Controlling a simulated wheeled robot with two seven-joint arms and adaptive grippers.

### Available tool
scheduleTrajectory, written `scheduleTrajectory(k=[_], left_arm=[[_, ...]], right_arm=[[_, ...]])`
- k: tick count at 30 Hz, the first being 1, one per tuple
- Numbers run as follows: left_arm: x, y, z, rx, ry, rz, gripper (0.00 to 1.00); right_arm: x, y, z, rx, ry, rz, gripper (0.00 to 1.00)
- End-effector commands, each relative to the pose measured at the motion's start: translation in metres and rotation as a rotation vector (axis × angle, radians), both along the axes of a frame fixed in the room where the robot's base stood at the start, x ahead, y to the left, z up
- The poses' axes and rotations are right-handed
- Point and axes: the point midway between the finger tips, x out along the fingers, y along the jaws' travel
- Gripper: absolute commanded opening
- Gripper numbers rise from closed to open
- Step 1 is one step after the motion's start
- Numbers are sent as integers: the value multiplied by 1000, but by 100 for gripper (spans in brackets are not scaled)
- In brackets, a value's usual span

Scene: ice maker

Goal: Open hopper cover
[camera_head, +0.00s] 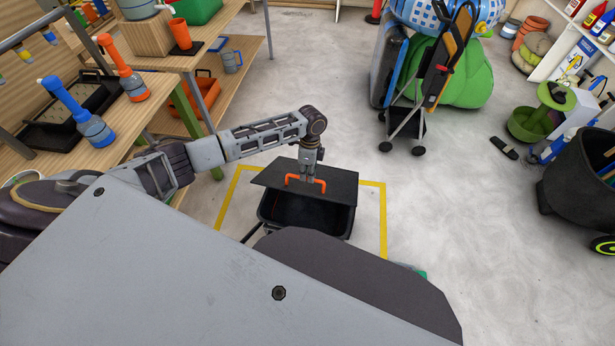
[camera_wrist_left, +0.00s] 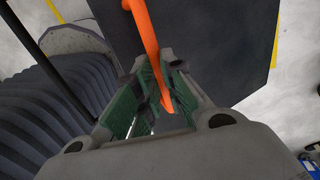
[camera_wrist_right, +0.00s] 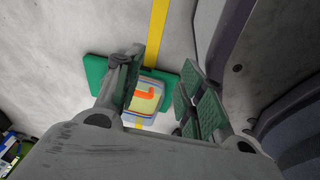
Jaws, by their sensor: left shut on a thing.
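The hopper cover (camera_head: 318,189) is a flat dark plate with an orange handle (camera_head: 321,186). It sits raised and tilted over the black hopper (camera_head: 338,222), whose dark inside shows below the cover's front edge. My left gripper (camera_head: 307,178) is at the orange handle. In the left wrist view the handle (camera_wrist_left: 150,45) runs down between the green finger pads of my left gripper (camera_wrist_left: 158,100), which is shut on it; the dark cover (camera_wrist_left: 215,45) lies beyond. My right gripper (camera_wrist_right: 158,100) shows only in its wrist view, fingers apart with nothing between the pads.
Yellow floor lines (camera_head: 371,210) surround the hopper. A wooden workbench (camera_head: 150,110) with bottles stands at the left. A cart (camera_head: 420,95) stands behind on the floor. A black tub (camera_head: 572,185) is at the right. The right wrist view shows a green board (camera_wrist_right: 95,72) below the fingers.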

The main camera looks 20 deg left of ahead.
Motion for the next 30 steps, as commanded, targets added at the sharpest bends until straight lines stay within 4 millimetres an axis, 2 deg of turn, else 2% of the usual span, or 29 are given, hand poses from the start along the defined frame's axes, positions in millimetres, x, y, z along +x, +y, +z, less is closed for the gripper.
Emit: scheduleTrajectory(k=[12, 19, 20, 27, 30], left_arm=[[19, 5, 16, 1, -3, 2, 0], [28, 7, 22, 2, -3, 2, 0], [27, 7, 21, 2, -2, 1, 2], [27, 6, 21, 1, -1, 1, 33], [27, 6, 21, 0, -1, 0, 33]], right_arm=[[-12, -6, -3, -6, 12, 2, 39], [-10, -6, -3, -7, 10, 2, 39], [-9, -6, -2, -6, 9, 2, 39], [-5, -6, -1, -6, 3, 2, 39], [-5, -6, -1, -6, 3, 2, 39]])
